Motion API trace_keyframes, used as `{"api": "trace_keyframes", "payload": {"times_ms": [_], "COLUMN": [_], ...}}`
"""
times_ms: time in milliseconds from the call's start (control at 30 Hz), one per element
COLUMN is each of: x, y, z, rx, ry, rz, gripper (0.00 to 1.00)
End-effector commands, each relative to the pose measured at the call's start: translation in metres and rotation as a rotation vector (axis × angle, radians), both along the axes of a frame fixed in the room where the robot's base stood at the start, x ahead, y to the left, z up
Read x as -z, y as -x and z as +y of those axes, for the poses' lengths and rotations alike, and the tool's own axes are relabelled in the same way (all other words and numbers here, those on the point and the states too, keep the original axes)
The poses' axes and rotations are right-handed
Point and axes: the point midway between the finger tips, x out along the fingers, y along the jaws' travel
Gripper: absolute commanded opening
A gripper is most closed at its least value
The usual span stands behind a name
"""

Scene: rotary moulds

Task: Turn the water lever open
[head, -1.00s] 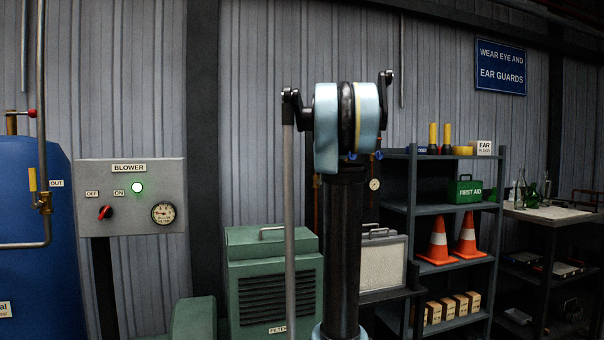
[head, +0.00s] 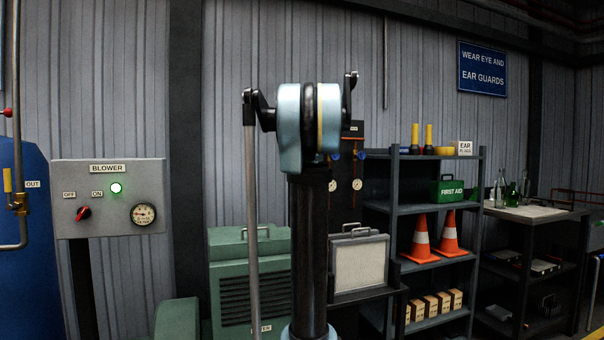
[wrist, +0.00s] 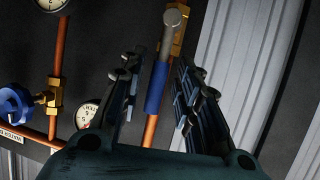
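In the wrist view, a lever with a blue sleeve (wrist: 158,84) and a grey metal end lies in front of a copper pipe, roughly in line with it. A brass valve body (wrist: 178,42) shows at its upper end. My gripper (wrist: 157,75) is open, with one dark finger on each side of the lever in the picture. I see no contact, and cannot tell how deep the lever sits between the fingers. In the head view, my arm hides most of the dark pipe panel (head: 353,131), and my gripper does not show.
A blue round handwheel (wrist: 16,104) on a brass valve and a gauge (wrist: 87,115) are left of my fingers. In the head view, a green filter cabinet (head: 225,250), a shelf with orange cones (head: 450,236) and a blower box (head: 78,214) stand around my arm.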

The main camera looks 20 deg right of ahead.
Motion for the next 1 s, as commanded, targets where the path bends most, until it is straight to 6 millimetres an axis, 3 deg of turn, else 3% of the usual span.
{"api": "trace_keyframes", "payload": {"times_ms": [300,467,1000], "x": [-0.002,-0.007,-0.037], "y": [0.001,0.011,0.086], "z": [-0.001,0.001,0.014], "rx": [0.002,0.003,0.003], "ry": [0.0,0.001,0.001], "rz": [-0.003,-0.003,-0.002], "gripper": [0.32,0.32,0.32]}}
